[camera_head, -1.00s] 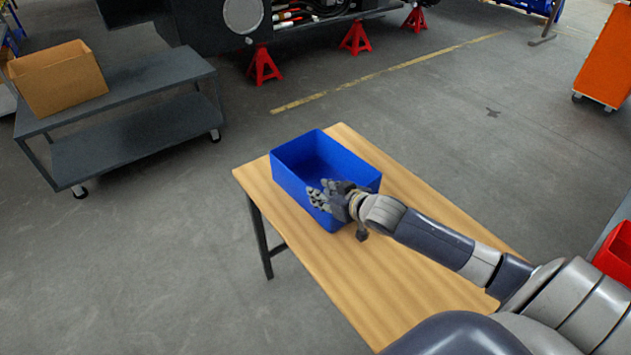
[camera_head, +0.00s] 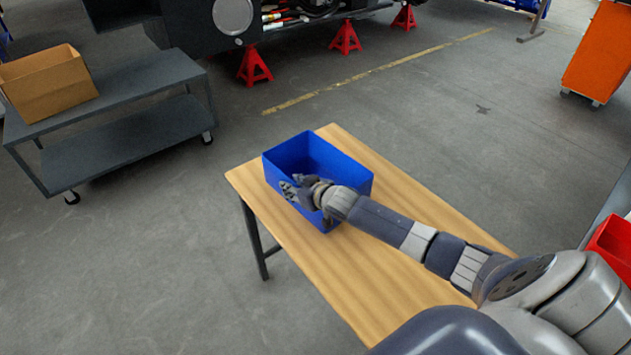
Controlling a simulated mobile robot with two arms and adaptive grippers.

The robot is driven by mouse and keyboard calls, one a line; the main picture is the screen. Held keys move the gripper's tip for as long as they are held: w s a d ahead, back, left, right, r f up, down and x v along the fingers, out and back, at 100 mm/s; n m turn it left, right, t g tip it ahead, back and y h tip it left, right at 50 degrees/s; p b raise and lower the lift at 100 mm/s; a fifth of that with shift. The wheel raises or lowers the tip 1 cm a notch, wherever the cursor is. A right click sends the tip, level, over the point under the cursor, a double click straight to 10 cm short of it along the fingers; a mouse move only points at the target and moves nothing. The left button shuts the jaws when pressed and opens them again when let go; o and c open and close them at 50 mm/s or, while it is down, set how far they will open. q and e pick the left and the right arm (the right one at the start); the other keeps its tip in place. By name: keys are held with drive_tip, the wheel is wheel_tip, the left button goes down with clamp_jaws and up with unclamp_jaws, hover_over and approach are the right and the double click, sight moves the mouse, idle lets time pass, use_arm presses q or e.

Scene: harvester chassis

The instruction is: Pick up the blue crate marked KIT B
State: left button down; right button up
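A blue crate (camera_head: 340,165) stands open and upright near the far end of a wooden table (camera_head: 385,265). No KIT B marking can be read on the sides that show. My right gripper (camera_head: 290,188) is at the crate's near left side, with its fingers over or against the side wall. The fingers look spread apart, and I see nothing held between them. Whether they touch the wall is hard to tell. My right wrist and forearm hide part of the crate's near side. My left gripper is not in the view.
A grey cart (camera_head: 120,135) with a cardboard box (camera_head: 48,85) stands at the left. Red jack stands (camera_head: 254,66) hold a dark chassis at the back. An orange cabinet (camera_head: 600,55) is at the far right, a red bin (camera_head: 612,245) at the right edge. The floor left of the table is clear.

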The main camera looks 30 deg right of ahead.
drive_tip(key=shift+w+f, duration=0.15)
drive_tip(key=shift+w, duration=0.15)
clamp_jaws()
idle(0.3)
drive_tip(key=shift+r, duration=0.25)
